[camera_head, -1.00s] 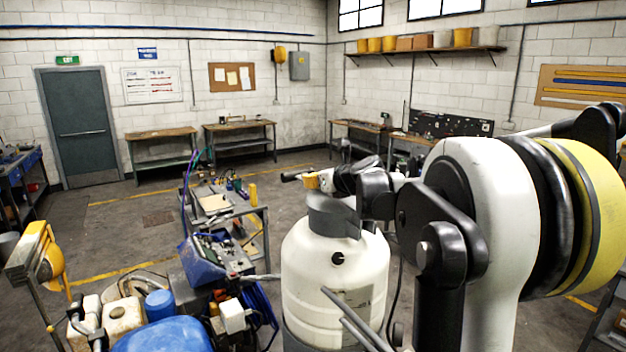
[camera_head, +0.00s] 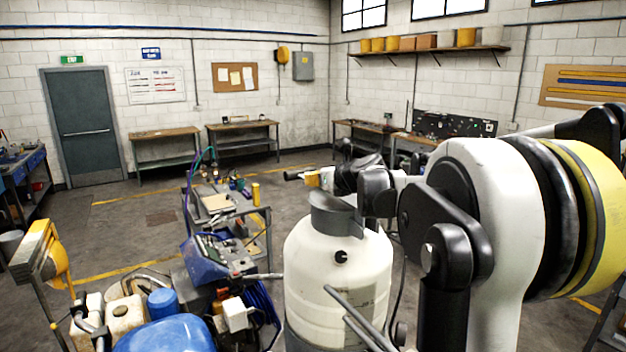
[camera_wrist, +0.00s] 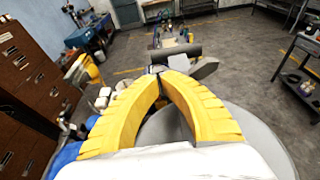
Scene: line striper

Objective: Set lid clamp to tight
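The white tank (camera_head: 341,262) stands in front of me with a grey lid (camera_head: 333,222) on top. In the wrist view the lid (camera_wrist: 262,128) lies below my gripper. A dark bar with a rounded grip (camera_wrist: 180,53), which looks like the lid clamp, lies at the fingertips. In the head view a black grip (camera_head: 293,176) sticks out left of the fingers. My gripper (camera_wrist: 162,74) has yellow fingers whose tips come together on a small dark part of it. The gripper also shows in the head view (camera_head: 313,179). The exact contact is partly hidden, and I cannot read any clamp marking.
A cluttered cart (camera_head: 250,215) is beyond the tank. Workbenches (camera_head: 165,135) line the walls. The floor between is mostly clear.

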